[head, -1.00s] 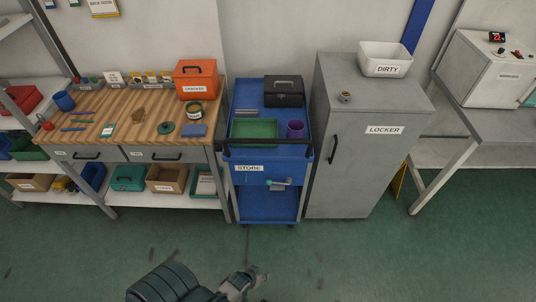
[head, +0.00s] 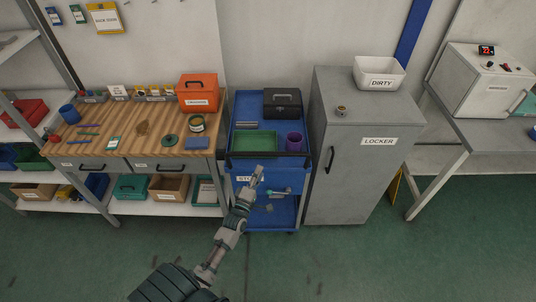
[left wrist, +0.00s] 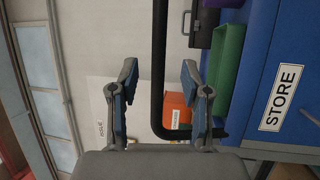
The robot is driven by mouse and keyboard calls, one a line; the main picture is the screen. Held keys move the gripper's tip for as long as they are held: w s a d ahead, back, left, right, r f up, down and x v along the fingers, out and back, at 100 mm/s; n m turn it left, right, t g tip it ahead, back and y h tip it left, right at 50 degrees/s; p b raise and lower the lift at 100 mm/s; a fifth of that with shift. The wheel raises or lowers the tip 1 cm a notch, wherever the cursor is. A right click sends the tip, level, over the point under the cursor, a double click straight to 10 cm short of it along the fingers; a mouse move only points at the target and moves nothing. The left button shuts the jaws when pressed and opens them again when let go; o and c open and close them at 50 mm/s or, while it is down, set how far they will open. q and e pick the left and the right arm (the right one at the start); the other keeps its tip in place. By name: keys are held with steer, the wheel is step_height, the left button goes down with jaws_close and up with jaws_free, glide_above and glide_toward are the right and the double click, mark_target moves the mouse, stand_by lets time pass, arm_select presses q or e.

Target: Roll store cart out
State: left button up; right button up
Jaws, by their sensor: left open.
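The blue store cart (head: 285,173) stands between the workbench and the grey locker. Its black handle bar (head: 285,154) runs across its front top edge. Its STORE label is partly hidden by my left gripper (head: 257,174), which is in front of the cart just below the bar. In the left wrist view, my left gripper (left wrist: 159,68) is open, and the handle bar (left wrist: 159,40) appears between its two fingers without visible contact on either. The STORE label (left wrist: 280,97) shows at the right there. My right gripper is not in view.
The cart carries a green tray (head: 255,141), a black toolbox (head: 283,103) and a purple cup (head: 294,140). The workbench (head: 95,110) is close on the left, the locker (head: 345,190) close on the right. Green floor (head: 330,265) in front is clear.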

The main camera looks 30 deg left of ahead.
mark_target(268, 155)
arm_select(q)
steer(key=x, duration=0.9)
steer(key=shift+w, duration=0.3)
steer(key=shift+r, duration=0.1)
jaws_close()
